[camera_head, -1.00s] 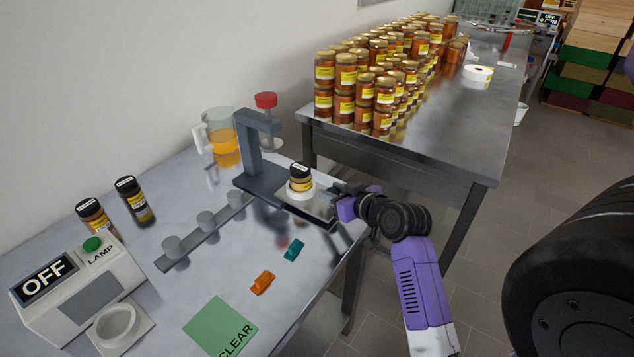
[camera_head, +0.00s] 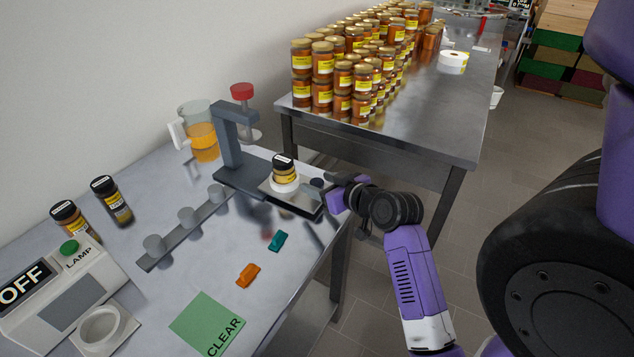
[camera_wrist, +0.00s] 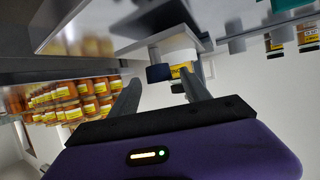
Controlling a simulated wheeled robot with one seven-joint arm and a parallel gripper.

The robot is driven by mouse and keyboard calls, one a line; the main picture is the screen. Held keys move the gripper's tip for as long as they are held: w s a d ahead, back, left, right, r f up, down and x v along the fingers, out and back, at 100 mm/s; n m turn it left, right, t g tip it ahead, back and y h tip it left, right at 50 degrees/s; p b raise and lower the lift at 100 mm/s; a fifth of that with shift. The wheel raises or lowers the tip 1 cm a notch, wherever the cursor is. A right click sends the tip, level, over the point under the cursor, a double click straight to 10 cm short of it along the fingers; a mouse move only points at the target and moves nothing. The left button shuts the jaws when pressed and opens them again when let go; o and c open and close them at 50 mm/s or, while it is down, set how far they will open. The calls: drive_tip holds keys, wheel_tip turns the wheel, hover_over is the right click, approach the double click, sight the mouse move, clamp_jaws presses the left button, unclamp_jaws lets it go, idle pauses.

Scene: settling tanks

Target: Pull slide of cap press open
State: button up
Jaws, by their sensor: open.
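The cap press (camera_head: 230,150) is a dark grey frame with an upright post and overhanging arm on the left table. Its slide (camera_head: 296,203) sticks out toward the right table edge, clear of the overhanging arm. A jar (camera_head: 284,172) with a dark labelled lid stands upright in a white ring on the slide. A dark knob (camera_head: 317,183) is at the slide's outer end; it also shows in the wrist view (camera_wrist: 159,73). My gripper (camera_head: 332,184) is open at the knob. In the wrist view its fingers (camera_wrist: 161,80) flank the knob near their tips; contact cannot be told.
A rail with grey cups (camera_head: 187,217), orange (camera_head: 248,275) and teal (camera_head: 278,241) pieces, a green CLEAR mat (camera_head: 207,322) and a lamp box reading OFF (camera_head: 73,303) share the table. The honey-jar table (camera_head: 420,130) stands behind my arm.

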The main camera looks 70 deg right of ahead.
drive_tip(key=v, duration=0.6)
idle(0.5)
wheel_tip(320, 180, up, 4)
drive_tip(key=d+m+h, duration=0.2)
drive_tip(key=h, duration=0.1)
drive_tip(key=a+f+n+t+y, duration=0.2)
drive_tip(key=a+n+t+y, duration=0.25)
drive_tip(key=a, duration=1.85)
drive_tip(key=s+a+f+n+y, duration=0.1)
drive_tip(key=s+a+n+y, duration=0.1)
drive_tip(key=a, duration=0.5)
drive_tip(key=s+a+f+n+y, duration=0.2)
drive_tip(key=s+a+y, duration=0.2)
drive_tip(key=s+a, duration=0.2)
drive_tip(key=shift+s+a+f+n+g, duration=0.15)
drive_tip(key=shift+a+f+n+g, duration=0.15)
drive_tip(key=shift+a, duration=0.85)
